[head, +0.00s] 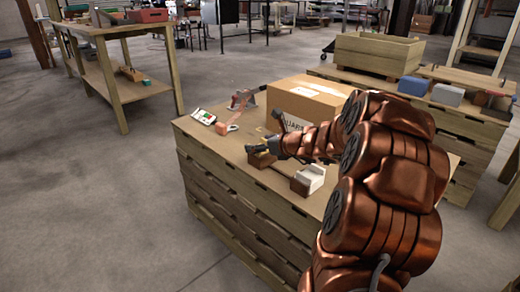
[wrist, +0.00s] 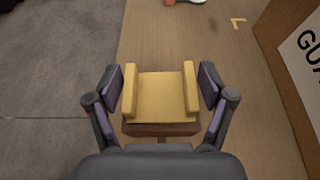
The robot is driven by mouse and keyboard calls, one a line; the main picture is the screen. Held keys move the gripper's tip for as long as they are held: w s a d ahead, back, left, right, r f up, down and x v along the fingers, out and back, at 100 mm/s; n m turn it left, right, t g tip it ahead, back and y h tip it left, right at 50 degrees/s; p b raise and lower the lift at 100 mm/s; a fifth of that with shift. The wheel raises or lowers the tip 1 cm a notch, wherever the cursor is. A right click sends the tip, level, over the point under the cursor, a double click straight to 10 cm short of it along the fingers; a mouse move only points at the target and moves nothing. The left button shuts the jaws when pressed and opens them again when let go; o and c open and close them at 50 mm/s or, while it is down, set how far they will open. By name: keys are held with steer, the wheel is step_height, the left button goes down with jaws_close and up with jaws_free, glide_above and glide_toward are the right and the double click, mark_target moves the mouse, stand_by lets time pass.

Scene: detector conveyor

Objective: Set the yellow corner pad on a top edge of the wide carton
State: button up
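The yellow corner pad (wrist: 160,95) rests on a brown wooden block (wrist: 160,129), centred between my fingers in the wrist view. My gripper (wrist: 161,92) is open, with one dark, purple-lined finger on each side of the pad. Whether the fingers touch it is unclear. In the head view my gripper (head: 268,146) is low over the table beside the wide carton (head: 305,104), and the pad is mostly hidden there. The carton is closed and stands upright, with a white printed label on its side. It also shows at the right in the wrist view (wrist: 285,68).
A white pad (head: 310,177) sits on another wooden block near the table's front edge. A red-and-grey tool (head: 242,99), a white device (head: 203,116) and an orange item (head: 226,128) lie at the table's far left. A wooden bench (head: 115,35) stands beyond open floor.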

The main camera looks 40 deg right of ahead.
steer(key=c, duration=0.8)
